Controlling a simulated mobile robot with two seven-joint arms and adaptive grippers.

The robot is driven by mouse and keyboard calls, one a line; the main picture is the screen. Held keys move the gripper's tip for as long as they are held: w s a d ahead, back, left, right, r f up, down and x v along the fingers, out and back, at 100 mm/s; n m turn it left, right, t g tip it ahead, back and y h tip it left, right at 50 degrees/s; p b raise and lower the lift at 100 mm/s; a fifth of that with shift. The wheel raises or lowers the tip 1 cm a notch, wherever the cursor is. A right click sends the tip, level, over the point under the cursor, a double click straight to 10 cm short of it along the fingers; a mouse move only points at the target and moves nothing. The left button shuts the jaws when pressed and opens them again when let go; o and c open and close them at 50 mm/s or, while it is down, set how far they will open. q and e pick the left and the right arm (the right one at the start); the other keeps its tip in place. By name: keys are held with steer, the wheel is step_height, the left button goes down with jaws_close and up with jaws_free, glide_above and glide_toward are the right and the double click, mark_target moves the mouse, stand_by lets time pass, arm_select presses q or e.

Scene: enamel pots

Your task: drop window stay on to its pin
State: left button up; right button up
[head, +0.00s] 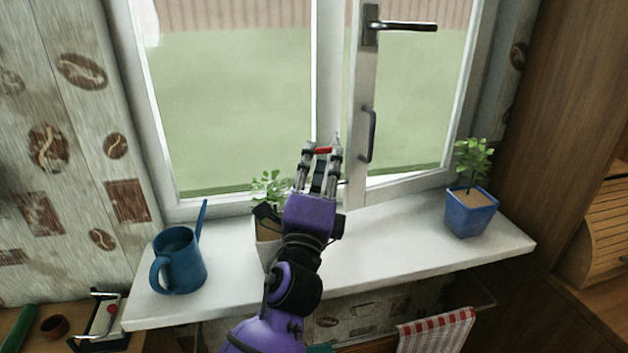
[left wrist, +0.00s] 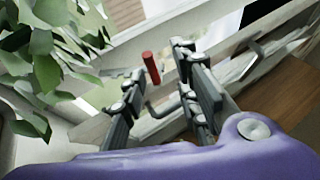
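My left gripper (head: 321,148) is in front of the window, just left of the part-open casement (head: 358,100). Its fingers are apart, and a small red grip (head: 323,151) shows between the fingertips. In the left wrist view, the red grip (left wrist: 151,67) stands between the fingers of the left gripper (left wrist: 160,62), with a clear gap to the right finger. It looks like part of the window stay, but the gripper hides how it joins. A bent grey metal piece (left wrist: 165,106) shows below it. I cannot make out the pin. My right gripper is not in view.
A potted plant (head: 268,184) stands behind and left of my left arm, its leaves close to the gripper. A blue watering can (head: 180,262) stands at the sill's left, and a blue pot (head: 470,212) at its right. The white sill (head: 400,240) is clear between arm and blue pot.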

arm_select(q)
steer(key=s+a, duration=0.1)
steer(key=s, duration=0.7)
steer(key=shift+s, duration=0.1)
